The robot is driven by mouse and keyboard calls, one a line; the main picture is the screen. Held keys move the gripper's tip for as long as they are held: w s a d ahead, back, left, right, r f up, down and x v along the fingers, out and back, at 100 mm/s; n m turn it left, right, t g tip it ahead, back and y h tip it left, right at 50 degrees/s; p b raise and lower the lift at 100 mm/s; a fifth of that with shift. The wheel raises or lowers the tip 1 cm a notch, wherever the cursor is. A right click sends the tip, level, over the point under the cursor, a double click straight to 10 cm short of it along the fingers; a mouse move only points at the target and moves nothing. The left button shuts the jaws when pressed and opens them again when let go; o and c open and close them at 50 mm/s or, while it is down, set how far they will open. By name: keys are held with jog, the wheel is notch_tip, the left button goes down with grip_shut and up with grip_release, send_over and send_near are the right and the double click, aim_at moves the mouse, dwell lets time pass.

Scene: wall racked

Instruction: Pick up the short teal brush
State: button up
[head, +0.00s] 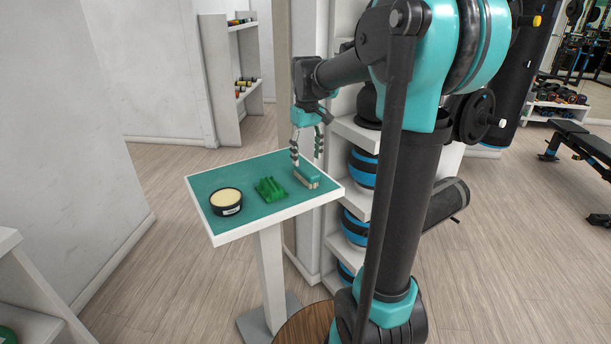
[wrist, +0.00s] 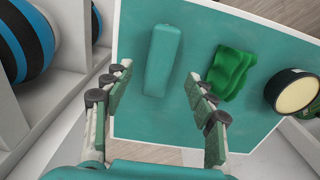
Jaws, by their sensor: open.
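The short teal brush (head: 307,178) lies on the right part of the small table (head: 239,235), with pale bristles along its side in the head view. In the wrist view the brush (wrist: 162,58) is a teal block lying lengthwise on the teal tabletop, just beyond the fingertips. My gripper (head: 306,158) is open and empty above the brush. In the wrist view my gripper (wrist: 155,76) has one finger on each side of the brush's near end, apart from it. The brush's underside is hidden.
A black round tub with a cream top (head: 226,201) stands farther left. White shelves (head: 350,135) with blue-banded black balls (head: 361,167) stand close by the table's right side.

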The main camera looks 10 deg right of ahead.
aim_at(306, 168)
jog(key=shift+w+f, duration=0.2)
jog(key=shift+f, duration=3.1)
jog(key=shift+c, duration=0.3)
jog(key=c, duration=1.2)
